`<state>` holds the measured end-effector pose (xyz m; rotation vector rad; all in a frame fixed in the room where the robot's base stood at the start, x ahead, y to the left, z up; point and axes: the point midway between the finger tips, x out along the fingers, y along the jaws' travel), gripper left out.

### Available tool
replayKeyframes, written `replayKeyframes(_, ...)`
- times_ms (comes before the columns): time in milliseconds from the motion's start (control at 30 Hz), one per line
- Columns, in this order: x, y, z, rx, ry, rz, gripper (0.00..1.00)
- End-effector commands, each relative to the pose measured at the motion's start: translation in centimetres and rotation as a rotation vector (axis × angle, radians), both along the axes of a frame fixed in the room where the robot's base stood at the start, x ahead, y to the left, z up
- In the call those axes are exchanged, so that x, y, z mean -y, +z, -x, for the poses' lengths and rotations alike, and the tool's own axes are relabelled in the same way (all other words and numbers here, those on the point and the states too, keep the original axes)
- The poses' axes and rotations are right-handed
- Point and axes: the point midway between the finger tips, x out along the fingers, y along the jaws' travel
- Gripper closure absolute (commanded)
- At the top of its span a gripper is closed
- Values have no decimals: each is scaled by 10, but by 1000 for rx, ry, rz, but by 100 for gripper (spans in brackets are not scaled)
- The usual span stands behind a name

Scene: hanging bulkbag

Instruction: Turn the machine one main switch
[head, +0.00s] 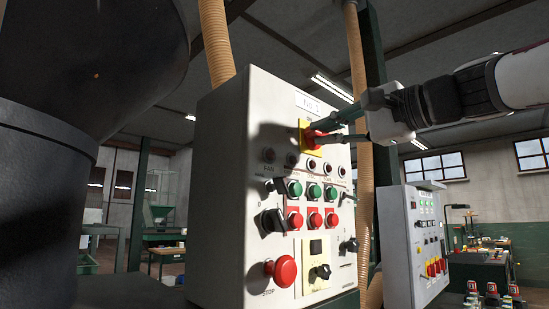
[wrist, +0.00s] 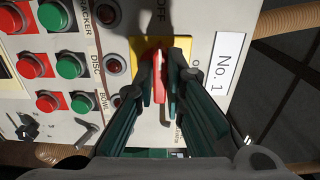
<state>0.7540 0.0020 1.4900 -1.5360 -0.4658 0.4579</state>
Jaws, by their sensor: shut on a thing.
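The main switch is a red handle (wrist: 159,78) on a yellow plate (head: 305,137) near the top of the grey control panel (head: 222,190). A label reading "No. 1" (wrist: 228,62) is beside the plate in the wrist view. My gripper (head: 318,131) reaches in from the right in the head view. In the wrist view its two fingers (wrist: 163,95) stand on either side of the red handle and are shut on it. The fingers and my wrist hide part of the handle and plate.
Below the switch are indicator lamps, green buttons (head: 314,190), red buttons (head: 315,221), black selector knobs (head: 272,221) and a large red stop button (head: 281,271). A second panel (head: 408,240) stands at right. A large dark vessel (head: 45,160) fills the left.

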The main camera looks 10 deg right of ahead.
Motion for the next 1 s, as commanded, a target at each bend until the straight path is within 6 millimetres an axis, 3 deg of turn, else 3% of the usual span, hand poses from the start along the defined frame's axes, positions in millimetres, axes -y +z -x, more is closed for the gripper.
replayKeyframes(33, -1, -2, 0, -2, 3, 4, 100)
replayKeyframes(100, -1, -2, 0, -3, 3, 3, 78)
replayKeyframes(167, -1, -2, 0, -3, 3, 3, 69)
replayKeyframes(567, 4, 0, 6, 0, 0, 0, 69)
replayKeyframes(1000, 49, 0, 73, 0, 0, 0, 69)
